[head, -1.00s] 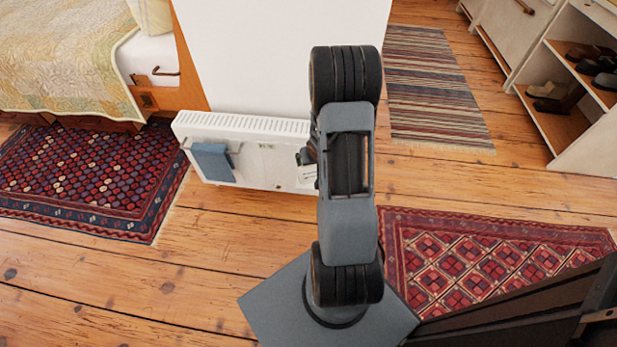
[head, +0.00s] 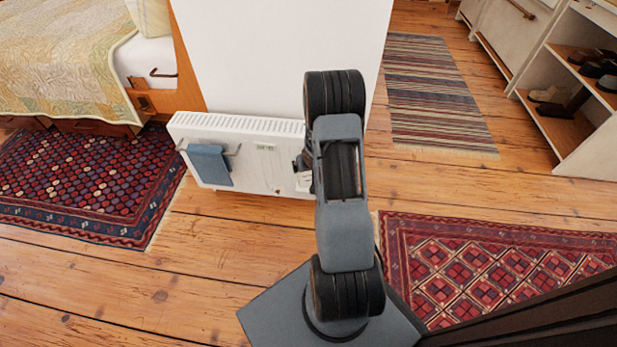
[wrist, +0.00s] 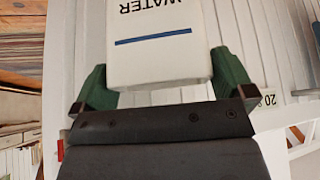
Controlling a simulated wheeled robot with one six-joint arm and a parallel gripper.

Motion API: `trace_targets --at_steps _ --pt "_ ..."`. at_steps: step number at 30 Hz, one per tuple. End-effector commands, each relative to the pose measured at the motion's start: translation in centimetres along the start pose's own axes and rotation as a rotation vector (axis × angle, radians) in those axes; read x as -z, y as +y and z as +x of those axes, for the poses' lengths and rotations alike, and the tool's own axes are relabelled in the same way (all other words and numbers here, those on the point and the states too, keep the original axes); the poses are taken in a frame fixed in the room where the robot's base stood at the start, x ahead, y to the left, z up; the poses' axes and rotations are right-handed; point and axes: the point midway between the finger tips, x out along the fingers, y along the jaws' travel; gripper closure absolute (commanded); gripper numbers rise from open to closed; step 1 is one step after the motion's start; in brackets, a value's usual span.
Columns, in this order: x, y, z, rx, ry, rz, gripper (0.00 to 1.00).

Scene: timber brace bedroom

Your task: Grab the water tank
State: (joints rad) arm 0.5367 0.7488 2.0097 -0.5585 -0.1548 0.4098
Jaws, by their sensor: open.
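The water tank (wrist: 158,40) is a white box with the word WATER and a blue line on it, in the upper middle of the wrist view. My gripper (wrist: 163,82) is open, with one green finger on each side of the tank's near end. I cannot tell whether either finger touches it. In the head view a small white piece, perhaps the tank (head: 304,179), shows at the radiator's front beside my arm. My arm hides most of the gripper there.
The white radiator (head: 262,172) stands against a white wall end, with a blue towel (head: 209,165) on its rail. Wooden floor and a patterned rug (head: 85,185) lie left, another rug (head: 480,262) right. A shoe shelf (head: 590,140) stands at the right.

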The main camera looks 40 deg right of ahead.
Motion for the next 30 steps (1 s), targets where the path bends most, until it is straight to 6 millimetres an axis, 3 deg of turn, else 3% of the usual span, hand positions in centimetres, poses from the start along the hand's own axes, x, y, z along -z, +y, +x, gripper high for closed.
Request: trace_targets --at_steps 5,24,30 --pt "0.03 0.00 -0.04 0.000 0.000 0.000 0.00" --pt "0.09 0.00 -0.09 0.000 0.002 -0.001 0.59" --pt "0.09 -0.01 -0.11 0.000 0.002 -0.001 0.59"
